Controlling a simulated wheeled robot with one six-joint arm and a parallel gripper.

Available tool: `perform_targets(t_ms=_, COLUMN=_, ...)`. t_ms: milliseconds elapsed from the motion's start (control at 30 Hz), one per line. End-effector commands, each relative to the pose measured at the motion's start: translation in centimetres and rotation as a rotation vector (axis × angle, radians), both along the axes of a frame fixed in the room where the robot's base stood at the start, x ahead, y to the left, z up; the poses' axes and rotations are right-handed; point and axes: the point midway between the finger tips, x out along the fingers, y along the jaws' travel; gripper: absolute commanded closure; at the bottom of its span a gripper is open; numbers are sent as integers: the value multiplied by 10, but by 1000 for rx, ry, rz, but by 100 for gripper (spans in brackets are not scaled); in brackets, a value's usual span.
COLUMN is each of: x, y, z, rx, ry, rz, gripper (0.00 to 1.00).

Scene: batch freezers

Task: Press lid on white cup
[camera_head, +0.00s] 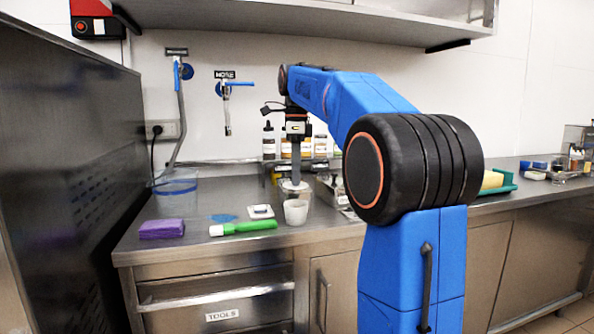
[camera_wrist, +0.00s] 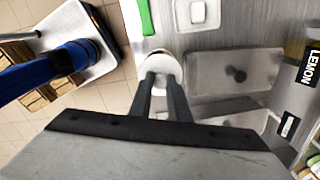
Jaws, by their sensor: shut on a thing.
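The white cup (camera_head: 296,213) stands upright on the steel counter in the head view. My gripper (camera_head: 296,183) points straight down from above, just behind and over the cup's rim in the picture. It is shut on a small pale lid (camera_head: 293,187), which appears slightly above the cup. In the wrist view my gripper's narrow fingertips (camera_wrist: 160,79) lie over a round white shape (camera_wrist: 158,61), the lid or the cup's top. I cannot tell which, as the fingers hide part of it. I cannot see whether lid and cup touch.
A green-handled brush (camera_head: 245,228), a white square piece (camera_head: 261,211) and a purple sponge (camera_head: 161,229) lie left of the cup. Bottles (camera_head: 268,140) stand behind, and metal containers (camera_head: 333,192) are close on the right. A shelf (camera_head: 310,20) hangs above.

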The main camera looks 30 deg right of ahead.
Motion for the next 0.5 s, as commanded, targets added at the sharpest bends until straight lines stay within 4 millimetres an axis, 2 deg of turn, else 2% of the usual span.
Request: perform_targets(t_ms=500, x=0, y=0, z=-40, rx=0, ry=2, rz=0, gripper=100)
